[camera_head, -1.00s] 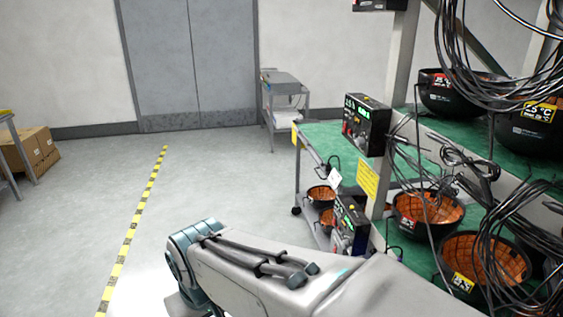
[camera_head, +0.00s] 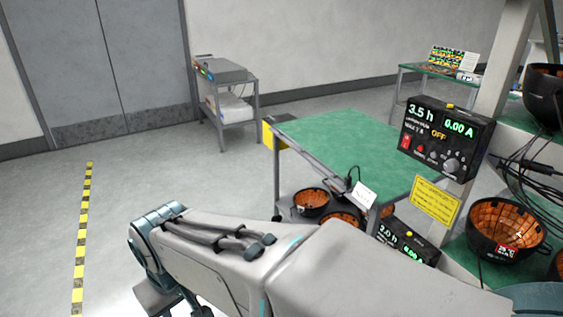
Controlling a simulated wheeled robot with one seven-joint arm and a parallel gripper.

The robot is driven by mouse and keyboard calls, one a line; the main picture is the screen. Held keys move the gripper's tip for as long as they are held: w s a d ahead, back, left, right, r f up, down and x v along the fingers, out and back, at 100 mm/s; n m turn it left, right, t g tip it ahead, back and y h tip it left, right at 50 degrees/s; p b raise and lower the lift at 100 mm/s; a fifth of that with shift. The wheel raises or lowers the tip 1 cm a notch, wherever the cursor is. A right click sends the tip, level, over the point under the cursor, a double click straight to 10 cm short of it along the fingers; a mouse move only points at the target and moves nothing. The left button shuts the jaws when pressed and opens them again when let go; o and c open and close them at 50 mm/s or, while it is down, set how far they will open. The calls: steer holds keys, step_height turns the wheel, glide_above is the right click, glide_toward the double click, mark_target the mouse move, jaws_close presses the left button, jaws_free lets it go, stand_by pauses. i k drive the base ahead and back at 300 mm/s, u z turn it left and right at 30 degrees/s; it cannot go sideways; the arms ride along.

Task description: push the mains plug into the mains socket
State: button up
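I cannot make out the mains socket in this view. A small black object with a thin cord (camera_head: 352,179) is at the near right edge of the green-topped cart, beside a white tag (camera_head: 363,195); it may be the mains plug, but it is too small to tell. A black supply unit (camera_head: 447,138) on the rack post reads 3.5 h, 0.00 A and OFF, with a red switch at its left. My arm crosses the bottom of the view and bends down at the lower left. My gripper cannot be made out there.
The green-topped cart (camera_head: 345,140) has black bowls with orange insides (camera_head: 311,200) on its lower shelf. A second unit (camera_head: 408,243) sits low beside the yellow sign (camera_head: 435,202). Cables hang at the rack on the right. A grey trolley (camera_head: 228,100) stands by the wall. The left floor is clear.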

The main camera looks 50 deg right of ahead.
mark_target(347, 179)
steer(key=z, duration=0.45)
steer(key=i, duration=1.45)
steer(key=z, duration=1.75)
steer(key=i, duration=1)
steer(key=z, duration=0.9)
